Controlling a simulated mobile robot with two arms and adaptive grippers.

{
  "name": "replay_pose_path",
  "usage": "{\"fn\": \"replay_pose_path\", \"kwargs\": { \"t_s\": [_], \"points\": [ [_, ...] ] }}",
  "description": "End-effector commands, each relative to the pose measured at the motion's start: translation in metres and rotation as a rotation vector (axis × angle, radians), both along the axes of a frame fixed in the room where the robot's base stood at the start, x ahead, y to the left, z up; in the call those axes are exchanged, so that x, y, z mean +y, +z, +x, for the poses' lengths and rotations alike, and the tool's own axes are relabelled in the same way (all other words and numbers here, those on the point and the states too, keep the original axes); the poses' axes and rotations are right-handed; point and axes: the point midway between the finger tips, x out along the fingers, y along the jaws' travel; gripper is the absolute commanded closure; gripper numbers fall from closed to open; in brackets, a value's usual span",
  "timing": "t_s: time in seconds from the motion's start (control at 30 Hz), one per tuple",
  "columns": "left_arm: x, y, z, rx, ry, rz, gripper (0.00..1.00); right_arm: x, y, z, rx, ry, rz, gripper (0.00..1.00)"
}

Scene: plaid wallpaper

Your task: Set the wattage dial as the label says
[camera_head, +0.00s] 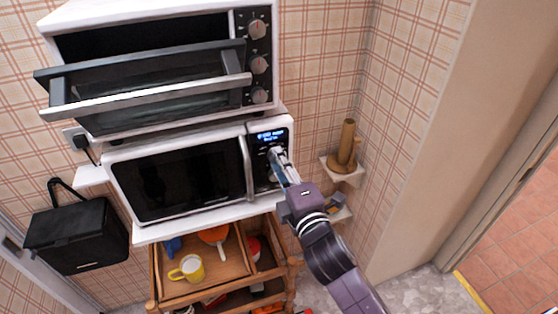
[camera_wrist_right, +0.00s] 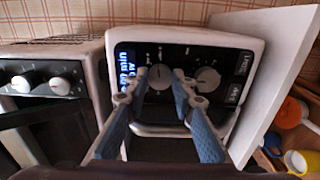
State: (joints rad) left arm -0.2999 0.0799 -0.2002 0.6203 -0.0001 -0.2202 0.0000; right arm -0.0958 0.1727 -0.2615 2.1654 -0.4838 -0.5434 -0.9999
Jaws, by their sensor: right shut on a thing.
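The white microwave (camera_head: 180,172) stands on a shelf, with its control panel on the right side. Its blue-lit display (camera_head: 270,136) also shows in the right wrist view (camera_wrist_right: 127,70); I make out "min" and a line ending in "W", but not the full numbers. The upper dial (camera_wrist_right: 160,79), nearer the display, sits between the fingers of my right gripper (camera_wrist_right: 161,80). The right gripper (camera_head: 278,160) is shut on this dial from the front. A second dial (camera_wrist_right: 207,79) is beside it, free. I cannot tell which dial is marked for wattage. My left gripper is not in view.
A toaster oven (camera_head: 152,22) with its door tilted open and several knobs stands above the microwave. A wooden cart (camera_head: 215,262) with a yellow mug (camera_head: 188,269) is below. A small wall shelf (camera_head: 344,171) holding a brown object (camera_head: 346,145) is right of my arm.

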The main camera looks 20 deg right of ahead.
Motion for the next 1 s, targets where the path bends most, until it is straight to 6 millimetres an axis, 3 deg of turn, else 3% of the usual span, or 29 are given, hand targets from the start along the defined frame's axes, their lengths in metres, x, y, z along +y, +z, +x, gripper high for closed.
{"fn": "replay_pose_path", "kwargs": {
  "t_s": [0.4, 0.97, 1.0],
  "points": [
    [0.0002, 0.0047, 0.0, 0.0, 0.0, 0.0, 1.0, 0.0001, -0.0014, -0.0002, 0.009, -0.001, 0.187, 1.0],
    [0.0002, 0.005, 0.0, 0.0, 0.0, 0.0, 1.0, 0.0, -0.0018, -0.0001, 0.01, -0.001, 0.211, 1.0],
    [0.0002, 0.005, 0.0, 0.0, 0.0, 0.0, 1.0, 0.0001, -0.0018, -0.0001, 0.01, -0.001, 0.211, 0.72]
  ]
}}
